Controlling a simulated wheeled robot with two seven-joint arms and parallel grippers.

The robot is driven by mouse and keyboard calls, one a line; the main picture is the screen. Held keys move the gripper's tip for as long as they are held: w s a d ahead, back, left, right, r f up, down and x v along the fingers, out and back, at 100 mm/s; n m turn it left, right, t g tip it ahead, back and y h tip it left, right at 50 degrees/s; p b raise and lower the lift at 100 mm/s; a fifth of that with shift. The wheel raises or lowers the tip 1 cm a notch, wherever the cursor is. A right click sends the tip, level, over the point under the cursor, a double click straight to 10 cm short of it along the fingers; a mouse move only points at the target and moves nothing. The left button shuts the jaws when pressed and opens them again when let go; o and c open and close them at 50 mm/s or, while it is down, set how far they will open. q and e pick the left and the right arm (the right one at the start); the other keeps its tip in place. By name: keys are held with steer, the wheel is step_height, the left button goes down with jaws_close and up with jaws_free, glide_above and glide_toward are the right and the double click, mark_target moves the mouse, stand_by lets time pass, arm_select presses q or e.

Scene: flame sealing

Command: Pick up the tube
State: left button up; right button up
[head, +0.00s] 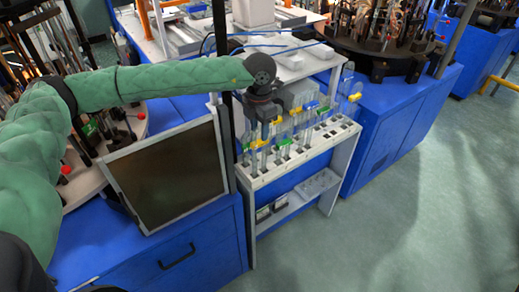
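Several clear tubes (258,158) stand upright in a white rack (285,170) in the middle of the head view. They carry yellow, blue and green parts near their tops. My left gripper (264,128) comes in from the left on the green-covered arm and points down at the left part of the rack, over or among the tube tops. Its fingers are small and dark, and I cannot tell whether they are apart or hold a tube. The gripper hides some of the tubes behind it. My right gripper is not in view.
A dark framed screen (168,175) stands left of the rack on a blue cabinet (190,250). A thin dark post (226,130) rises between screen and rack. A lower shelf (300,195) holds small items. Round machines stand behind on both sides. The floor (420,210) at right is clear.

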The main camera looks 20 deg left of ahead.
arm_select(q)
steer(key=shift+f, duration=0.1)
jaws_close()
stand_by(0.3)
